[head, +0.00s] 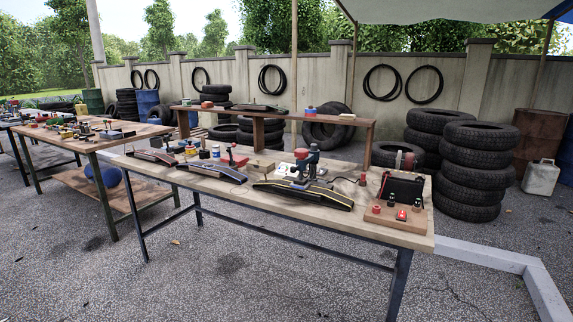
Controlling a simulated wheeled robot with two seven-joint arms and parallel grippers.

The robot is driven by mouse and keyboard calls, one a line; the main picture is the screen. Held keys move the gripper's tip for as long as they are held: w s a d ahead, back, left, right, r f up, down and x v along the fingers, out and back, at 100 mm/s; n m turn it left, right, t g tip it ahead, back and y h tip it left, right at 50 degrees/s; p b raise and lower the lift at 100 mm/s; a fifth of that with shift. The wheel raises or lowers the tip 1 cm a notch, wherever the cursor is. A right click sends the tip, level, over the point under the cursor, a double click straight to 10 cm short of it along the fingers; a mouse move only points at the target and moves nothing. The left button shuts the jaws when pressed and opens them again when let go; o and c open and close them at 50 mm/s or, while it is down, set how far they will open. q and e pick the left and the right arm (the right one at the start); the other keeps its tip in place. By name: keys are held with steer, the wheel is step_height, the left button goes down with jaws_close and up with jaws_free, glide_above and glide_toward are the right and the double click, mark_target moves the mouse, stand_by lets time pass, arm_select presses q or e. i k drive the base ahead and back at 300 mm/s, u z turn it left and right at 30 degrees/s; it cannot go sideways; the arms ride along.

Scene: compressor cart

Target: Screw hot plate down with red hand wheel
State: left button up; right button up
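A blue and dark clamp-like press (312,158) stands near the middle of the front workbench, just behind a dark ramp-shaped piece with yellow edges (305,194). A small red part (301,154) shows at the press's left side; it may be the red hand wheel, but it is too small to tell. A pale flat piece (287,170) lies at the press's foot. I cannot tell which part is the hot plate, or whether anything is screwed down. Neither of my grippers is in view.
The front workbench (405,238) also holds a red tool (235,156), small bottles and cans, a black open box (402,187) and a wooden board with red-and-black knobs (383,213). Another cluttered table stands left. Stacked tyres (470,172) stand right. Gravel in front is clear.

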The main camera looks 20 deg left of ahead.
mark_target(302, 154)
steer(key=u, duration=0.15)
steer(key=k, duration=0.2)
steer(key=z, duration=0.9)
steer(key=i, duration=1.8)
steer(key=u, duration=1.2)
steer(key=i, duration=0.5)
steer(key=u, duration=0.4)
